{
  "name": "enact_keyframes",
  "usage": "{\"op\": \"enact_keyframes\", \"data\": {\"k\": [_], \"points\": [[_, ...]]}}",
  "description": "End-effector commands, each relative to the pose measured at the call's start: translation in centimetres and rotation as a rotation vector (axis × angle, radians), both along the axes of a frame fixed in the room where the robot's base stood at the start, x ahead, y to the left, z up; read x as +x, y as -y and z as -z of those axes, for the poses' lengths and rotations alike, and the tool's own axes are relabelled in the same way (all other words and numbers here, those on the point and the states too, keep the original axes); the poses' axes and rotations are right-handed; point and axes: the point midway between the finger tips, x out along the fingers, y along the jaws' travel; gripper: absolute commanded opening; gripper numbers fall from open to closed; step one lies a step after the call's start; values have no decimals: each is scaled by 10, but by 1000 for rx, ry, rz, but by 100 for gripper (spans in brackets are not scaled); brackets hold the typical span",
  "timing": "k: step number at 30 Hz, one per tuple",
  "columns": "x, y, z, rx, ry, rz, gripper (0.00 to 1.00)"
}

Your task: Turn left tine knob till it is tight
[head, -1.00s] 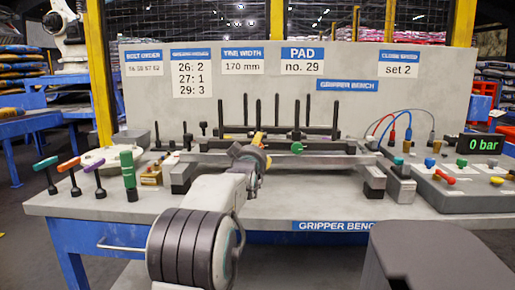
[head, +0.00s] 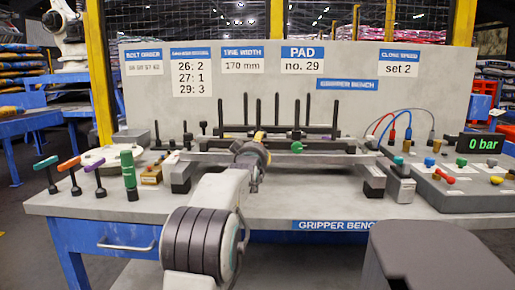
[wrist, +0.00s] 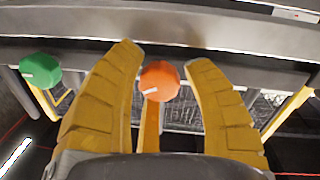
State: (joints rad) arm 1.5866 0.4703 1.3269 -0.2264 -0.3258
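An orange knob (wrist: 159,81) with a pale mark shows in the wrist view, between the two yellow fingers of my gripper (wrist: 162,66). The fingers are apart, one on each side of the knob; the left finger is very near its edge, and I cannot tell whether it touches. A green knob (wrist: 40,70) is to the left, outside the fingers. In the head view my gripper (head: 260,138) is at the tine fixture (head: 215,143) on the bench and hides the orange knob. The green knob (head: 297,147) shows there to the right of my gripper.
Upright black pegs (head: 277,108) stand behind the fixture. Coloured T-handles (head: 69,164) and a green-handled tool (head: 128,168) stand at the bench's left. A grey control box (head: 455,185), hoses and a "0 bar" display (head: 483,144) are at the right. The front bench top is mostly clear.

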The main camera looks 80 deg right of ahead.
Motion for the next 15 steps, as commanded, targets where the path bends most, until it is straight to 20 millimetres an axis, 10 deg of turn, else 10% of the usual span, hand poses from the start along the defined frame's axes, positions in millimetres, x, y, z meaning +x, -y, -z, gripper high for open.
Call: {"op": "enact_keyframes", "data": {"k": [15], "points": [[0,0,-1,-1,0,0,0]]}}
